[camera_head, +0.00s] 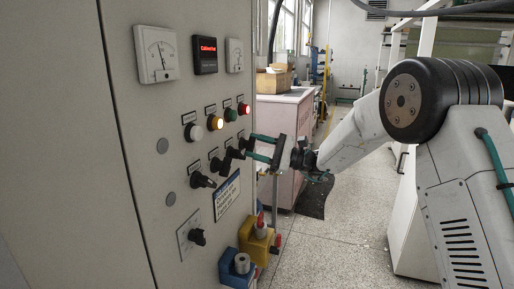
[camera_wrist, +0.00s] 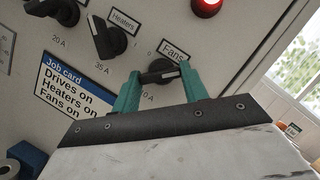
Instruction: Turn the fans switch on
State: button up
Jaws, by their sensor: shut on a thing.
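The fans switch (camera_wrist: 160,72) is a black rotary knob under a label reading "Fans" (camera_wrist: 173,50) in the wrist view. Its pointer lies nearly level in that view. My gripper (camera_wrist: 159,78) has its two teal fingers on either side of the knob, shut on it. In the head view my gripper (camera_head: 250,146) reaches the panel from the right, at the right end of the lower row of knobs, and partly hides the fans switch. The heaters switch (camera_wrist: 108,38) is a similar knob to the left in the wrist view.
The grey panel (camera_head: 150,120) carries gauges, a red display (camera_head: 206,54) and lamps, with the red lamp (camera_head: 244,108) lit. A job card (camera_head: 227,195) lists drives, heaters and fans on. Yellow and blue blocks (camera_head: 256,241) stick out below. Open floor lies right of the panel.

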jog(key=o, duration=1)
jog(key=v, duration=0.8)
